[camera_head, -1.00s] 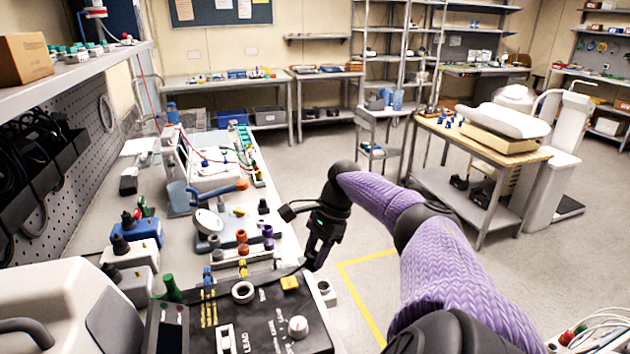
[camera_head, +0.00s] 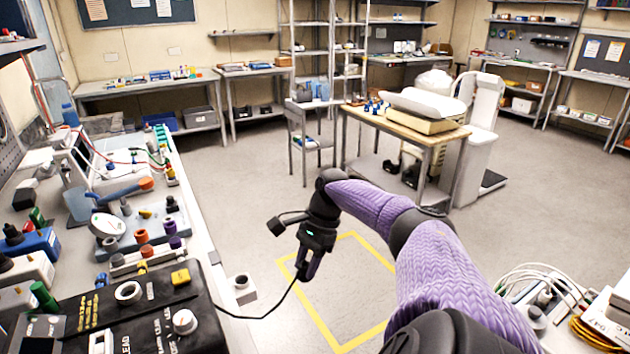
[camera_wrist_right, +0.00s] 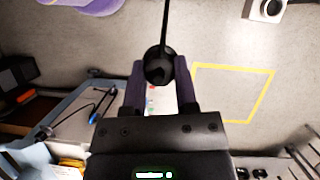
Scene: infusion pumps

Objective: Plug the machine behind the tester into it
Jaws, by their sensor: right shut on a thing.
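My right gripper (camera_head: 302,274) is shut on the end of a black cable (camera_head: 262,316) and holds it over the floor, right of the bench. In the right wrist view, a round black plug (camera_wrist_right: 158,66) sits between the fingers (camera_wrist_right: 158,92), its cable running up. In the head view the cable sags left to the bench edge by a black panel device (camera_head: 135,318), with a knob and lettering including "LEAD", perhaps the tester. Behind it stands a white machine (camera_head: 72,168) with red leads. I cannot tell which machine the cable belongs to. My left gripper is out of view.
Blue and white boxes with black knobs (camera_head: 35,243) stand at left. Yellow tape (camera_head: 345,343) marks clear floor. A cart with white cables (camera_head: 545,285) is at lower right.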

